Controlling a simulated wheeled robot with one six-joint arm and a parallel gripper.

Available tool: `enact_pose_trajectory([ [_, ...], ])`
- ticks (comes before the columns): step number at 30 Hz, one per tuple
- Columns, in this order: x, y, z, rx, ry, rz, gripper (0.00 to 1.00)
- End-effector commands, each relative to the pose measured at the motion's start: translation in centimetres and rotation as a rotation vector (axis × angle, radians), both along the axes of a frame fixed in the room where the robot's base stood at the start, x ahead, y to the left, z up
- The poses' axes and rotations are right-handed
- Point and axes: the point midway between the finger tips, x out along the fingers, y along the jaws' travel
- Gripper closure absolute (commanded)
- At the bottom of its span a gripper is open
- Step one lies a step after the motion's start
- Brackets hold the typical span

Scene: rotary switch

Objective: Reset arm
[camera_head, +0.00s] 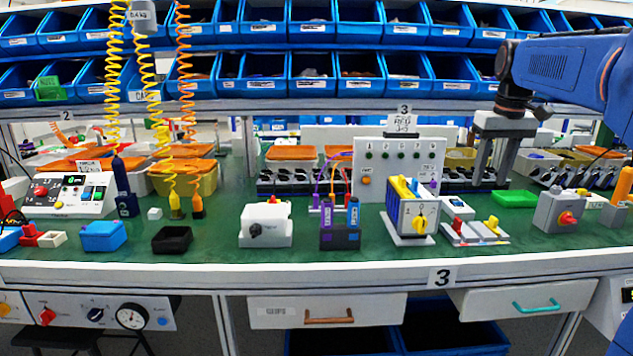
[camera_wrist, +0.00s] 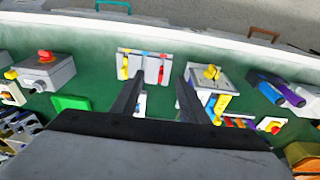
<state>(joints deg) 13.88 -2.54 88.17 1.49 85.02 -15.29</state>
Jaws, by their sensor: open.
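My gripper (camera_head: 492,182) hangs from my blue arm at the right of the head view, fingers pointing down above the green bench top. Its two dark fingers (camera_wrist: 158,92) are apart with nothing held between them in the wrist view. A white box with a yellow rotary knob (camera_head: 419,224) stands just left of the gripper in the head view; it also shows in the wrist view (camera_wrist: 211,74), right of the fingers. A white plate with coloured levers (camera_head: 474,233) lies in front of the gripper and appears beyond the fingertips in the wrist view (camera_wrist: 145,65).
A grey box with a red knob (camera_head: 560,212) stands to the right, near a green tray (camera_head: 515,198). A white box with a black knob (camera_head: 265,226) stands left of centre. A white upright panel (camera_head: 375,170) stands behind. Blue bins (camera_head: 262,84) line the shelves above.

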Motion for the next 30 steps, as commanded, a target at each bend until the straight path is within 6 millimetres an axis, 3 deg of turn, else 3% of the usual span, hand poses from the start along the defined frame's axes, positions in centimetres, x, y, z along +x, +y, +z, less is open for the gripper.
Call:
enact_pose_trajectory([
  [6,-6.2,3.8,-2.5,-0.005,-0.047,-0.002,0.59],
  [14,-13.5,7.3,-7.0,-0.007,-0.104,-0.008,0.59],
  [30,-27.8,11.8,-20.5,0.010,-0.221,-0.015,0.59],
])
